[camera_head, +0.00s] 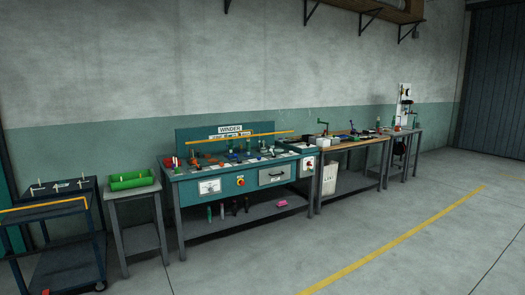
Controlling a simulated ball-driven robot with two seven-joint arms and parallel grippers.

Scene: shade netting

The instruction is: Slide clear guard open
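No clear guard can be made out for certain at this distance. A teal bench (190,194) stands against the wall with a back panel (188,134) bearing a "WINDER" sign (230,129). A thin yellow bar (262,134) runs across above its top; whether it belongs to a clear guard I cannot tell. The bench front has a gauge (209,187), a red button on a yellow plate (240,181) and a drawer-like panel with a handle (272,176). Neither of my grippers is in view.
A dark cart (70,262) and a small table with a green tray (131,181) stand left of the bench. A wooden-topped bench (350,143) and another table (405,131) stand to its right. A white bin (329,179) is below. Open floor with a yellow line (390,243) lies in front.

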